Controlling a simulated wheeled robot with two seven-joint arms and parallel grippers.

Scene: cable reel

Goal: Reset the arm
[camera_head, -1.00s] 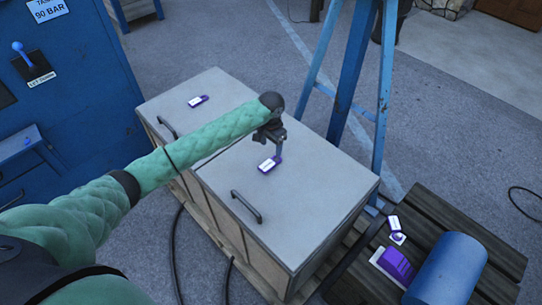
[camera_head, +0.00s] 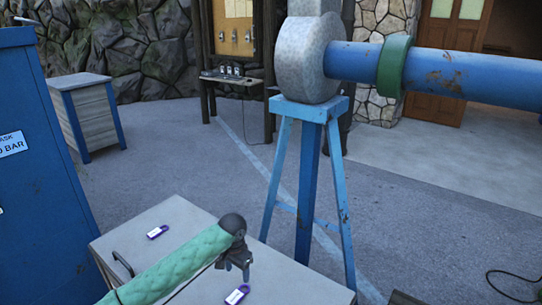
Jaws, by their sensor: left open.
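My left arm comes in from the lower left in a green padded sleeve. Its dark left gripper (camera_head: 236,268) points down over the grey cabinet top (camera_head: 190,222), with its jaws open and nothing seen between them. A purple and white tag (camera_head: 237,295) lies on the cabinet top just below the gripper, apart from it. A second purple and white tag (camera_head: 157,232) lies farther left on the same top. My right gripper is not in view.
A blue stand (camera_head: 308,190) carrying a grey round housing (camera_head: 308,58) and a blue pipe (camera_head: 450,75) rises behind the cabinet. A blue cabinet (camera_head: 35,180) stands at the left. A key board (camera_head: 238,35) hangs at the back. Open pavement lies between.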

